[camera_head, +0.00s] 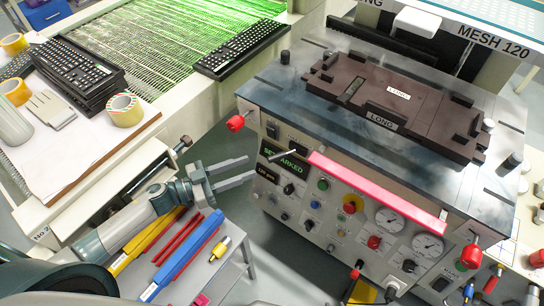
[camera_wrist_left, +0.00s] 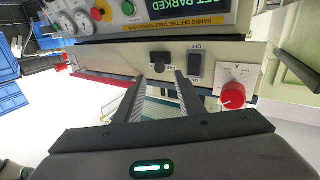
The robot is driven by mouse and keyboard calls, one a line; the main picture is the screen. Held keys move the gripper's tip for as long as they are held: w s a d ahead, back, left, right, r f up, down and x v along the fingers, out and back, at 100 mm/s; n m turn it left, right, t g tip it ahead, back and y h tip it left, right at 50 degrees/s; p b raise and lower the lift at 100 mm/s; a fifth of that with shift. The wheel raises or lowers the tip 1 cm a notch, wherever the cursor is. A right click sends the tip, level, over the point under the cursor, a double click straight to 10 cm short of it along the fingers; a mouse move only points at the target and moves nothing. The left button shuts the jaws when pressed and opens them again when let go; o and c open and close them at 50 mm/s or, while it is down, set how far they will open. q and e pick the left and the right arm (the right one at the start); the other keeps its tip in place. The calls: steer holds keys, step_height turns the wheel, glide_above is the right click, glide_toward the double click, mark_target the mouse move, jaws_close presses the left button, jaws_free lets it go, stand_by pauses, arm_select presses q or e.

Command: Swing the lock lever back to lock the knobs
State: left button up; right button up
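My left gripper (camera_head: 251,168) is open and empty in front of the machine's front panel. In the left wrist view its two fingers (camera_wrist_left: 162,76) point at the panel, with a small black block (camera_wrist_left: 159,60) just beyond the gap. A short pale rod (camera_head: 286,152) stands out from the panel in the head view; I cannot tell surely that it is the lock lever. A red knob (camera_head: 236,123) is at the panel's left corner; a red knob with a white scale plate shows in the left wrist view (camera_wrist_left: 232,95). Another red knob (camera_head: 471,256) is at the right corner. My right gripper is not in view.
The panel carries a green display (camera_head: 288,162), a pink bar (camera_head: 375,190), gauges and buttons. A black OFF switch (camera_wrist_left: 194,66) is between block and knob. Below my left arm, a small table (camera_head: 225,272) holds coloured bars. Keyboards (camera_head: 77,72) lie at upper left.

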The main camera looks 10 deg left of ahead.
mark_target(272, 156)
arm_select(q)
steer(key=x, duration=0.4)
steer(key=shift+w+d+r+p, duration=0.15)
steer(key=shift+d+p, duration=0.1)
steer(key=shift+p, duration=0.1)
steer(key=shift+p+x, duration=0.35)
steer(key=shift+x, duration=2.1)
arm_select(e)
steer(key=shift+s+f, duration=0.1)
steer(key=shift+s, duration=0.7)
arm_select(q)
jaws_close()
arm_select(e)
steer(key=shift+d, duration=0.1)
